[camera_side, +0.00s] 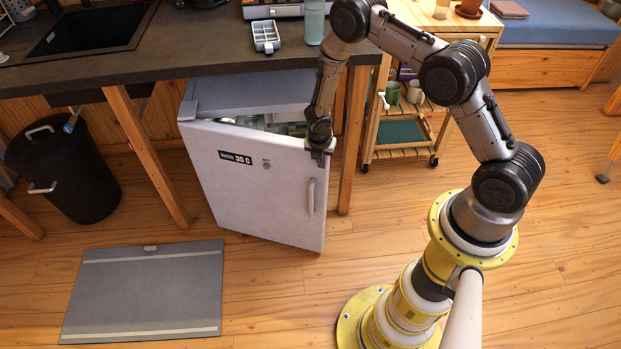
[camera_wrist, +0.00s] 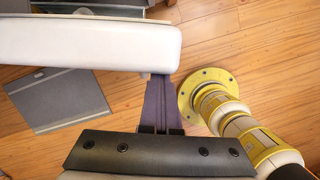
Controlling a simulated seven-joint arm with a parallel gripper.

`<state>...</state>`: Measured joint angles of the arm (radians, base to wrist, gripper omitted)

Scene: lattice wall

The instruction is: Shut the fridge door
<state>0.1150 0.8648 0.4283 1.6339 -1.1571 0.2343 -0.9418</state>
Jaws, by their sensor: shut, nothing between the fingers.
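A small white fridge (camera_side: 245,92) stands under the dark counter. Its white door (camera_side: 250,182) is partly open, swung out most at the right. Through the gap at the top, some contents show inside. A vertical handle (camera_side: 311,197) is on the door's right side, with a dark label (camera_side: 235,157) near the top. My gripper (camera_side: 320,156) is shut and empty at the door's upper right corner. In the wrist view my gripper's fingers (camera_wrist: 162,90) lie beside the end of the pale door (camera_wrist: 85,45). I cannot tell if they touch it.
A black bin (camera_side: 65,170) stands left of the fridge, and a grey mat (camera_side: 145,292) lies on the floor in front. A counter leg (camera_side: 353,140) and a wooden trolley (camera_side: 408,130) stand to the right. The floor right before the door is clear.

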